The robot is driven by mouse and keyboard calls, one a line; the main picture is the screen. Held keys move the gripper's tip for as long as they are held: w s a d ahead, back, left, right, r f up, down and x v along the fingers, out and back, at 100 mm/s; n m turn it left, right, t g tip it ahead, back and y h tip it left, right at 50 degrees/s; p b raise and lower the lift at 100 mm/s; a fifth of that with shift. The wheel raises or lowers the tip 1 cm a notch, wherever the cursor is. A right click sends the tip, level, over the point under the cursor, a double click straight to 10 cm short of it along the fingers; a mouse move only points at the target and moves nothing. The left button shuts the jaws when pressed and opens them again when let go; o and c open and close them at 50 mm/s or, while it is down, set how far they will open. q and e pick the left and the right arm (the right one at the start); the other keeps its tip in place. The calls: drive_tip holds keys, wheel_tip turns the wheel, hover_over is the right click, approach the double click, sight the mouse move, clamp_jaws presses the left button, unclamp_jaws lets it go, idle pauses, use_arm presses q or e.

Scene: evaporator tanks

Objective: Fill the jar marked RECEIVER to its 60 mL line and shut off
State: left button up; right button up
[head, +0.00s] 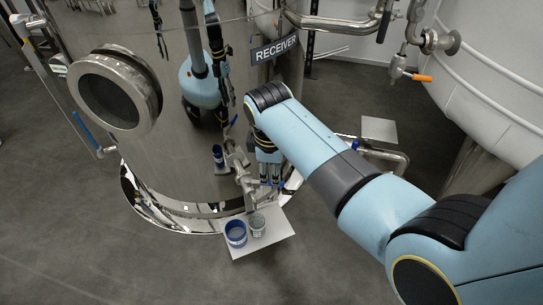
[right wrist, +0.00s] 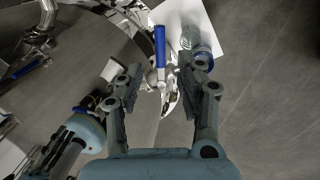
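A sign reading RECEIVER (head: 275,48) is on the steel tank (head: 150,165). A small clear jar (head: 257,226) stands upright on a pale plate (head: 268,247) at the tank's foot, beside a blue cup (head: 235,234); its level and marks are too small to read. A steel outlet fitting (head: 243,180) is above them. My right gripper (head: 271,182) is beside this fitting. In the right wrist view its fingers (right wrist: 160,78) are open, with a blue valve handle (right wrist: 160,46) ahead between them; contact is unclear. The clear jar (right wrist: 188,36) is beyond. My left gripper is not in view.
A round steel port (head: 105,90) juts from the tank at left. An orange-handled valve (head: 410,73) hangs from the white vessel at right. Another pale plate (head: 379,129) stands behind my right arm. Grey floor at front left is clear.

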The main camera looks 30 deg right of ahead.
wheel_tip(320, 180, up, 6)
drive_tip(key=s, duration=0.1)
drive_tip(key=shift+a, duration=0.35)
